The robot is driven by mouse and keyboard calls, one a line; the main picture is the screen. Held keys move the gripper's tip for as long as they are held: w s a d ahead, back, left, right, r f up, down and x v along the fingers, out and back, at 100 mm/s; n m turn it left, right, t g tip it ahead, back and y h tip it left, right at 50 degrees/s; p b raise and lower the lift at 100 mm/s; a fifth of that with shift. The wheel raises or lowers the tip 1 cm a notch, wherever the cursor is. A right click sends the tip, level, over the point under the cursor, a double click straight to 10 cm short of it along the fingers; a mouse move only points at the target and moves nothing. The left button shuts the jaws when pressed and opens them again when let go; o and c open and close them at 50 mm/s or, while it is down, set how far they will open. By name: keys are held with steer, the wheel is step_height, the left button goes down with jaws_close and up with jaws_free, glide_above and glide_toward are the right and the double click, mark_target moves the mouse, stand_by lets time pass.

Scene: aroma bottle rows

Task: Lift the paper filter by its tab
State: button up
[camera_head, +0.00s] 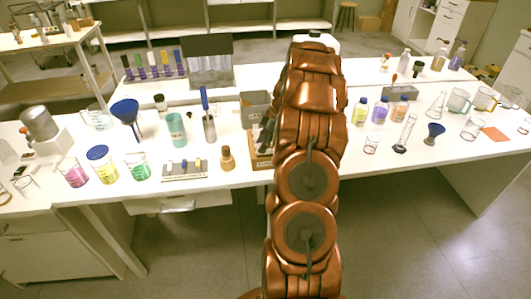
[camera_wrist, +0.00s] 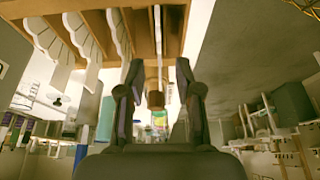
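In the wrist view, several white pleated pieces that look like paper filters (camera_wrist: 73,32) sit in a row on a wooden rack (camera_wrist: 145,35) at the top left. A narrow pale upright strip (camera_wrist: 157,30) shows on the rack, ahead of the gap between my fingers; I cannot tell whether it is a filter's tab. My gripper (camera_wrist: 160,72) is open, its two dark fingers apart with nothing held between them. In the head view, my arm covers the gripper and most of the wooden rack (camera_head: 262,160); no filter tab can be made out there.
A grey box (camera_head: 255,104) stands behind the rack. A brown bottle (camera_head: 227,158), a blue funnel (camera_head: 126,113) and a teal cylinder (camera_head: 176,130) stand left of my arm. Bottles with blue caps (camera_head: 380,110) and a glass cylinder (camera_head: 405,133) stand to its right.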

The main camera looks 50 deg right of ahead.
steer(key=shift+w+a+f, duration=0.1)
steer(key=shift+a+f, duration=0.05)
steer(key=shift+f, duration=0.3)
steer(key=shift+c, duration=0.3)
jaws_close()
step_height(320, 180, up, 9)
steer(key=b, duration=0.3)
steer(key=shift+r, duration=0.15)
step_height(320, 180, up, 11)
stand_by(0.7)
